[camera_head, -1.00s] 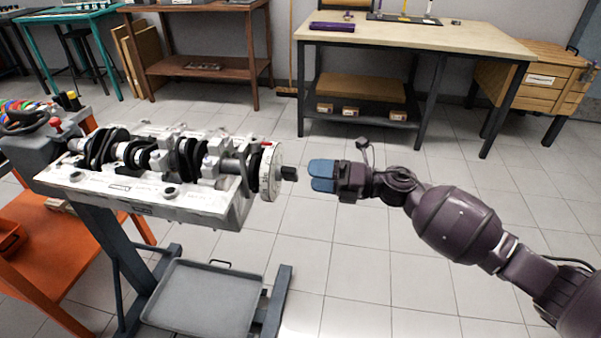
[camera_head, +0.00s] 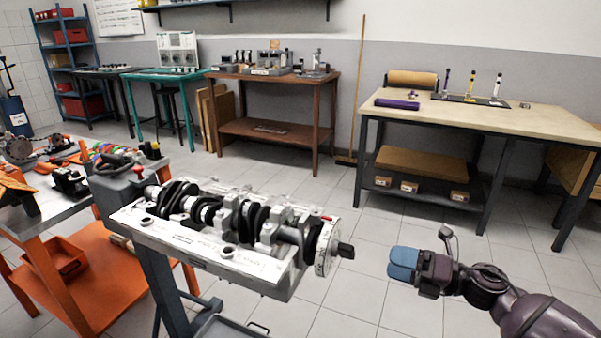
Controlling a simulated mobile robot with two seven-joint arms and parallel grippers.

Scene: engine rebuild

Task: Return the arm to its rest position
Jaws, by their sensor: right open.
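My right arm comes in from the lower right, purple-brown with blue fingertips. My right gripper (camera_head: 403,264) is open and empty, with its fingers pointing left over bare floor. It is apart from the engine block (camera_head: 215,241), a pale block on a grey stand with a dark crankshaft (camera_head: 252,219) lying in it. A round pale disc (camera_head: 327,248) with a dark stub sits at the crankshaft's right end, and a clear gap separates the stub from the fingertips. My left gripper is out of view.
An orange cart (camera_head: 90,275) stands at the left, close to the engine stand. A grey tray (camera_head: 225,328) shows low on the stand. A wooden-topped workbench (camera_head: 540,121) and a brown table (camera_head: 325,76) stand at the back. The floor between them and my right arm is clear.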

